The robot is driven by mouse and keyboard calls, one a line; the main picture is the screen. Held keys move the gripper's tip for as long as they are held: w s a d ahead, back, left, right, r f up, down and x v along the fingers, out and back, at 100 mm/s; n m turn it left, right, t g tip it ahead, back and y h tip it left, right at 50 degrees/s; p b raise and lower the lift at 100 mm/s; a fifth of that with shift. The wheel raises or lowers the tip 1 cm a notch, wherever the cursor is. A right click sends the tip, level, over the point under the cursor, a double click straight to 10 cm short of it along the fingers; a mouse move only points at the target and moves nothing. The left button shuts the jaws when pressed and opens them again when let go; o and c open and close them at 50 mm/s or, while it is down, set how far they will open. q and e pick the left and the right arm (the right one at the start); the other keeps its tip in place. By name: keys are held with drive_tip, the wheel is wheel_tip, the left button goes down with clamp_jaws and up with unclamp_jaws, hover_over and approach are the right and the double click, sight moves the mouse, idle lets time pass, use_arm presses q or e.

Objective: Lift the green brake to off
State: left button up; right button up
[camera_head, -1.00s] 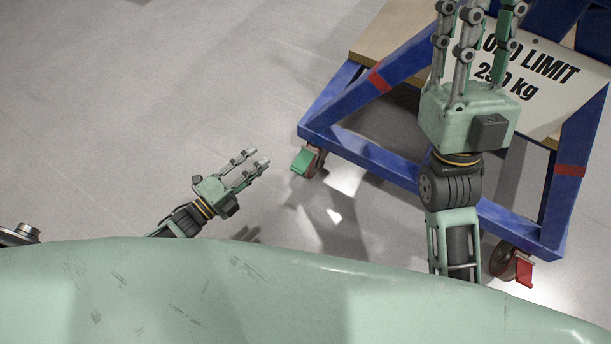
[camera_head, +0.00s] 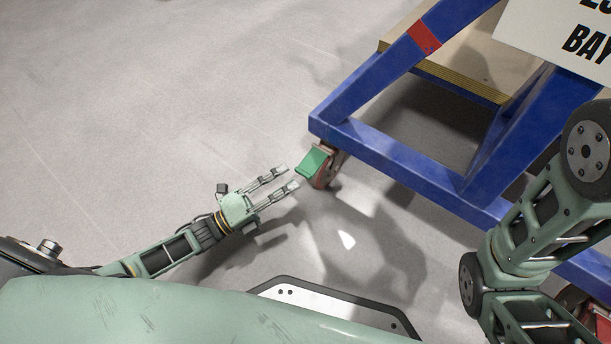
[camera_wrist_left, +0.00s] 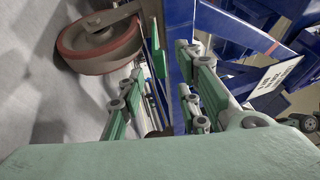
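The green brake (camera_head: 314,161) is a small flat pedal on the caster at the near-left corner of the blue cart frame. It slants down to the left beside the caster wheel (camera_head: 327,170). My left gripper (camera_head: 289,178) is open and empty, low over the floor, with its fingertips pointing at the brake and just short of it. In the left wrist view, the green brake (camera_wrist_left: 158,58) shows edge-on between the spread fingers, beside the red-rimmed wheel (camera_wrist_left: 100,48). I cannot tell whether any finger touches it. My right gripper is outside the frames; only its arm shows.
The blue cart frame (camera_head: 400,170) carries a wooden deck (camera_head: 465,75) and a white sign (camera_head: 560,35). My right arm stands over the cart's near right side. A reddish caster part (camera_head: 597,318) is partly hidden there. The floor (camera_head: 170,100) on the left is clear.

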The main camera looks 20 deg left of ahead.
sight(304, 171)
use_arm(q)
drive_tip(key=b+x, duration=0.2)
drive_tip(key=x, duration=0.3)
drive_tip(key=shift+w+d+r, duration=0.1)
drive_tip(key=shift+w+d, duration=0.15)
drive_tip(key=shift+d, duration=0.05)
drive_tip(key=shift+c, duration=0.5)
clamp_jaws()
